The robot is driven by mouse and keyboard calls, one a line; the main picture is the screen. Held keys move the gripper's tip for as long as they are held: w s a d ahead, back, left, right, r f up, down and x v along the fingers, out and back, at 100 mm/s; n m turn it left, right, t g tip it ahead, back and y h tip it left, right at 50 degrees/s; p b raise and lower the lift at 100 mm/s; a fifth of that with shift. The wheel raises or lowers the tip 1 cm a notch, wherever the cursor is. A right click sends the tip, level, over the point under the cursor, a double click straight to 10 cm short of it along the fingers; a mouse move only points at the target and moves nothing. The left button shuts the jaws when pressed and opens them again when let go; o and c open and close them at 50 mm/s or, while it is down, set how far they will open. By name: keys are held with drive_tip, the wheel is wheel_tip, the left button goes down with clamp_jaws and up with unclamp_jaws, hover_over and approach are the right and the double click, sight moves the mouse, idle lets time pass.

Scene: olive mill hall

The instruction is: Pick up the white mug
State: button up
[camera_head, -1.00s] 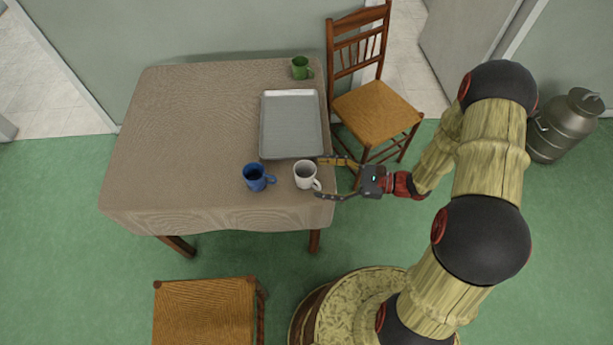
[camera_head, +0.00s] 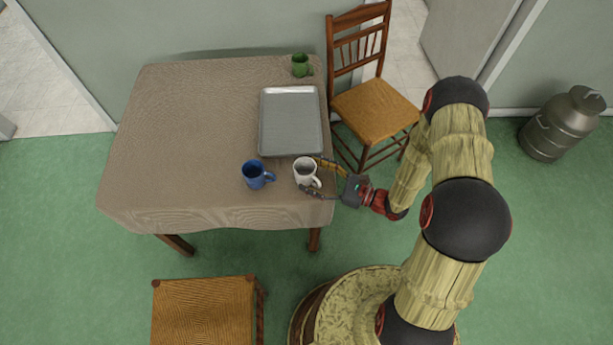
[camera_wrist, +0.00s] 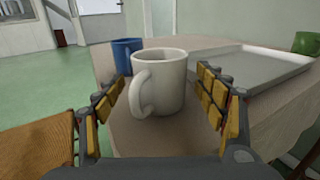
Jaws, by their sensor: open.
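The white mug (camera_head: 305,172) stands upright at the right front part of the table, near its right edge. In the wrist view the white mug (camera_wrist: 160,80) is in the middle, its handle towards the left finger. My gripper (camera_head: 311,175) is open, with one finger on each side of the mug. In the wrist view both fingers of my gripper (camera_wrist: 162,100) show, with gaps between their yellow pads and the mug. I cannot tell how far past the mug the fingertips reach.
A blue mug (camera_head: 254,174) stands just left of the white mug. A grey tray (camera_head: 290,125) lies behind it on the table (camera_head: 180,130). A green mug (camera_head: 300,65) stands at the far edge. Chairs stand at the right (camera_head: 375,110) and front (camera_head: 205,315).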

drive_tip(key=shift+x, duration=1.05)
drive_tip(key=c, duration=0.3)
drive_tip(key=c, duration=1.1)
drive_tip(key=shift+r, duration=0.1)
